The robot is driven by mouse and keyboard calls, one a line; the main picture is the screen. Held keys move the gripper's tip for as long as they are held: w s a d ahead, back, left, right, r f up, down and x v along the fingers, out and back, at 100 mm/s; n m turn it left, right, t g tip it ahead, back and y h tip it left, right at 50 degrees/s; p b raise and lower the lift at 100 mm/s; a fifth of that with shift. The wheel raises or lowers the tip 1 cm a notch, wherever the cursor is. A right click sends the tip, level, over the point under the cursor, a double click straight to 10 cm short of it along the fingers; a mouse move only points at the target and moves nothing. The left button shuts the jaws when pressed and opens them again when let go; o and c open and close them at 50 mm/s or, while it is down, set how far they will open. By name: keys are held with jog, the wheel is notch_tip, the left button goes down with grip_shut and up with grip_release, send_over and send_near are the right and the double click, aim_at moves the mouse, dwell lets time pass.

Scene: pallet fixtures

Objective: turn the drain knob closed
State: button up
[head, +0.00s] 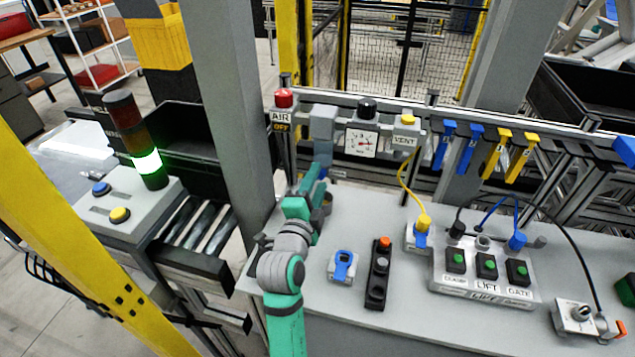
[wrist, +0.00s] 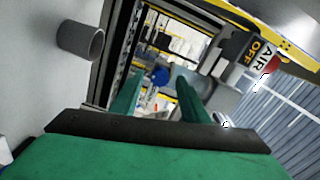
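A round blue knob (wrist: 160,75) shows in the wrist view, beyond and between my fingertips; I take it for the drain knob. I cannot tell its turn position. In the head view my gripper (head: 319,178) is below a grey air unit with a blue-grey bowl (head: 322,149), and the knob is hidden there. In the wrist view my gripper (wrist: 161,82) has its two green fingers apart, with nothing visibly held between them. Whether the fingers touch the knob cannot be told.
A red AIR button marked OFF (head: 284,99) is left of the air unit, a gauge (head: 361,142) right of it. A grey cup (wrist: 80,40) stands close to my gripper.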

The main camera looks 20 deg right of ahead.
jog(key=v, duration=1.1)
jog(key=shift+w, duration=0.1)
